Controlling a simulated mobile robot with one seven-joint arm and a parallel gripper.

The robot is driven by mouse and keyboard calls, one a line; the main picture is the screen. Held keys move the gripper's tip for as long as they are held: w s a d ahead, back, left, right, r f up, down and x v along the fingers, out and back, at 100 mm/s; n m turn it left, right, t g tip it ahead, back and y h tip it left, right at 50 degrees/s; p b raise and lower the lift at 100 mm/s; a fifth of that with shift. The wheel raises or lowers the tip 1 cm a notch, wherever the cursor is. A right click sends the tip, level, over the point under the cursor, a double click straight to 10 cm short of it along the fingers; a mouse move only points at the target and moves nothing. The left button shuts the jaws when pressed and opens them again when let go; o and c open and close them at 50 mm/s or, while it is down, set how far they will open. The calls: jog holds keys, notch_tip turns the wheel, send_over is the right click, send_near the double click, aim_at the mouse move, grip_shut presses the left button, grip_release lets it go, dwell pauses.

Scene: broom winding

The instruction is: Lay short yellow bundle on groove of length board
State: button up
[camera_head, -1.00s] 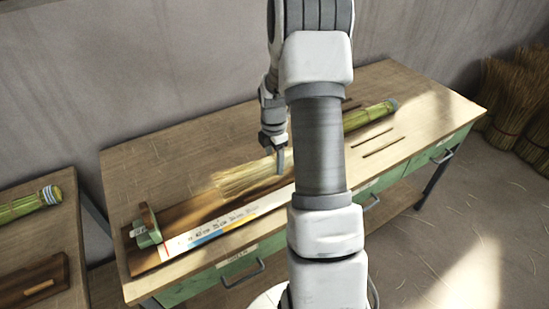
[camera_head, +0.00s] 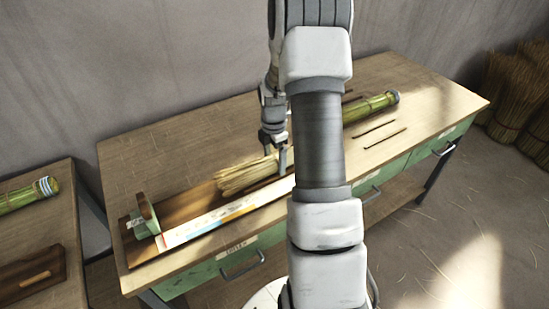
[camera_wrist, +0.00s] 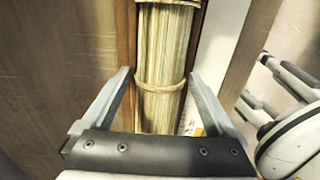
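The short yellow bundle (camera_head: 246,177) of straw lies along the dark wooden length board (camera_head: 190,210), its loose end toward the left. In the wrist view the bundle (camera_wrist: 163,60) shows a tie band around it and runs between my fingers. My gripper (camera_head: 276,160) is low over the bundle with one finger on each side. In the wrist view my gripper (camera_wrist: 160,75) looks open, with narrow gaps beside the bundle. The groove under the bundle is mostly hidden, and my arm covers the board's right part.
A green stop block (camera_head: 146,222) stands at the board's left end beside a printed scale strip (camera_head: 205,225). A green bundle (camera_head: 372,107) and thin dark sticks (camera_head: 384,138) lie at the right. Another table with a green bundle (camera_head: 25,197) is at the left.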

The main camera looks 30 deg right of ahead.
dwell(0.3)
notch_tip(320, 180, up, 17)
jog(key=shift+a+r+p, duration=0.15)
jog(key=shift+r+p, duration=0.05)
jog(key=shift+p, duration=0.75)
jog(key=s+a+r+m+t+p, duration=0.1)
jog(key=s+a+r+m, duration=0.25)
jog(key=a+r, duration=0.35)
jog(key=s+a+r+m+t, duration=0.1)
jog(key=s+a+r+m, duration=0.1)
jog(key=s+a+r, duration=0.45)
jog(key=s+a+m+t, duration=0.1)
jog(key=s+a+m, duration=0.1)
jog(key=s+m, duration=0.1)
jog(key=s+a+m+t, duration=0.1)
jog(key=s+a+m, duration=0.2)
jog(key=s+m, duration=0.1)
jog(key=s+a+m+t, duration=0.1)
jog(key=s+a+m, duration=0.2)
jog(key=m, duration=0.2)
jog(key=shift+s+f+t, duration=0.1)
jog(key=shift+s+t, duration=0.1)
jog(key=shift+t, duration=0.1)
